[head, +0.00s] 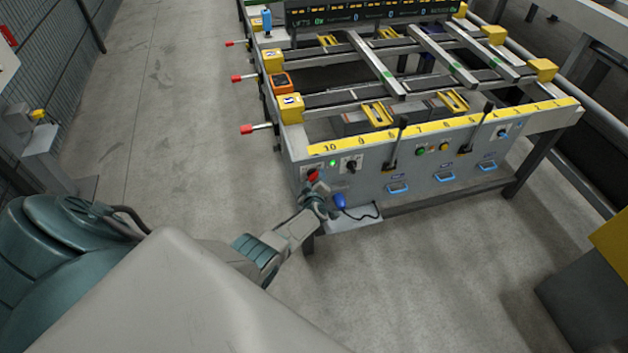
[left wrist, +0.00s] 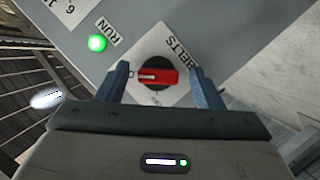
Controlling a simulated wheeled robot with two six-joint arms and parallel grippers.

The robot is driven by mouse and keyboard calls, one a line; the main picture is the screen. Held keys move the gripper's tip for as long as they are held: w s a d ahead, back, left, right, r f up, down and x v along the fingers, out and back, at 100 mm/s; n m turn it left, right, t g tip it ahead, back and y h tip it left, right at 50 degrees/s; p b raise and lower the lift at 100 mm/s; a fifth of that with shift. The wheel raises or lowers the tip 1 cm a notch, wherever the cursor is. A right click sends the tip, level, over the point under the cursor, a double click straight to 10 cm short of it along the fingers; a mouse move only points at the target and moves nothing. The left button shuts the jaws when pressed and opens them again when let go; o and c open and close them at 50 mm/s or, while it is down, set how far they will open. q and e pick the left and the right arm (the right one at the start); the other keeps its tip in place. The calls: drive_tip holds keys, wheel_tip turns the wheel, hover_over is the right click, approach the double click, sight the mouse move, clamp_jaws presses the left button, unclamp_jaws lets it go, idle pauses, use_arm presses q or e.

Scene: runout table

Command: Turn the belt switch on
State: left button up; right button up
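The belt switch is a red handle (left wrist: 157,76) on a black round base, on a white plate marked BELTS. In the head view its red handle (head: 313,175) shows at the left end of the table's grey front panel. My left gripper (left wrist: 161,84) is open, with one blue-grey finger on each side of the red handle and a gap on both sides. In the head view my left gripper (head: 316,188) is right at the switch and partly covers it. My right gripper is not in view.
A lit green RUN lamp (left wrist: 97,43) sits beside the switch; it also shows in the head view (head: 332,163). A black knob (head: 351,164) and a lever (head: 395,145) are farther right.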

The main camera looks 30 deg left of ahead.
use_arm(q)
drive_tip(key=shift+r, duration=0.1)
drive_tip(key=shift+s+d+r, duration=0.1)
drive_tip(key=shift+s, duration=0.1)
drive_tip(key=p+v, duration=0.4)
drive_tip(key=v, duration=0.6)
drive_tip(key=shift+p, duration=0.3)
drive_tip(key=shift+d, duration=0.1)
